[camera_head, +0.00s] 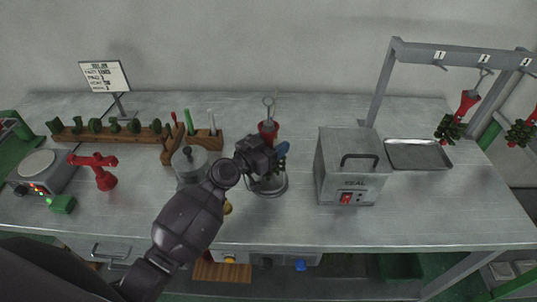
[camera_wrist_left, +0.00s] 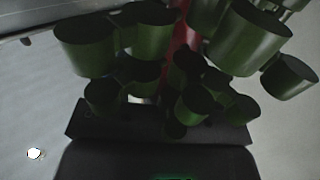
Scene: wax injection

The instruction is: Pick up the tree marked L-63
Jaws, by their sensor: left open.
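A wax tree with a red top (camera_head: 268,129), a metal hook and dark green pieces stands upright on a round base (camera_head: 269,190) at mid-table. My left gripper (camera_head: 276,158) is open at the tree, in front of its middle and hiding part of it. In the left wrist view, several green cup-shaped pieces (camera_wrist_left: 150,40) surround a red stem (camera_wrist_left: 184,58) close ahead of the gripper. I cannot tell whether the fingers touch the stem. No L-63 mark is readable on this tree. My right gripper is not in view.
A grey box with a red switch (camera_head: 347,160) stands right of the tree, beside a metal tray (camera_head: 418,154). A rack (camera_head: 455,57) with numbered hooks holds two more trees (camera_head: 468,103). A lidded pot (camera_head: 190,160), tool block and red clamp (camera_head: 104,178) stand left.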

